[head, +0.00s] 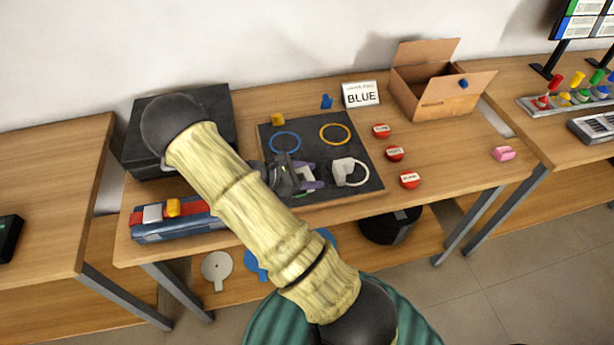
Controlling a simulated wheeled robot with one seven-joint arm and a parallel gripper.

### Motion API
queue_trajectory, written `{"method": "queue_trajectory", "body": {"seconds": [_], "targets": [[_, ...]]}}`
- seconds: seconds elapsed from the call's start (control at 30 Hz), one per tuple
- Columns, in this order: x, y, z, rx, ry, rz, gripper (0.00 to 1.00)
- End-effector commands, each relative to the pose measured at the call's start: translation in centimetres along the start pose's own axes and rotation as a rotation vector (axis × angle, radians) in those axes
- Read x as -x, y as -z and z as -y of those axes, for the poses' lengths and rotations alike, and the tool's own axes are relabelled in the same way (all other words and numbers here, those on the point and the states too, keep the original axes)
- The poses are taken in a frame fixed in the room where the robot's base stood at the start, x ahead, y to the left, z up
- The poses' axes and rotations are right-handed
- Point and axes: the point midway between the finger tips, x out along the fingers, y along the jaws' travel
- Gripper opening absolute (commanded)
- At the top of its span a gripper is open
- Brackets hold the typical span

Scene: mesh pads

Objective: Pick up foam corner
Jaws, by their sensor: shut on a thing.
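My gripper (308,178), grey with purple fingers, is low over the left front part of the black mat (362,140). It is shut on a small pale piece, mostly hidden by the fingers; I cannot tell its full shape or whether it touches the mat. A patch of green shows beside it. A white, angular block (345,168) sits just right of my gripper at the white ring (363,180), apart from the fingers. I cannot tell for sure which piece is the foam corner.
The mat also has a blue ring (285,142) and a yellow ring (335,133). A yellow block (278,120), blue piece (326,101) and "BLUE" card (361,94) are behind. Red discs (395,153), an open carton (430,95) and a pink block (503,153) are right. A toolbox (165,224) is left.

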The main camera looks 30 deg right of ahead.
Motion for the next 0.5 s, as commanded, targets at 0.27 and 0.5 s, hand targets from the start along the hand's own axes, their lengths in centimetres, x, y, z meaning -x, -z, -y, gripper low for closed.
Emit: {"method": "queue_trajectory", "body": {"seconds": [0.27,0.5], "targets": [[1.3,-3.1,0.0,-0.004,-0.001,-0.001,0.33],[3.0,-7.1,0.0,-0.003,-0.001,-0.002,0.33]]}}
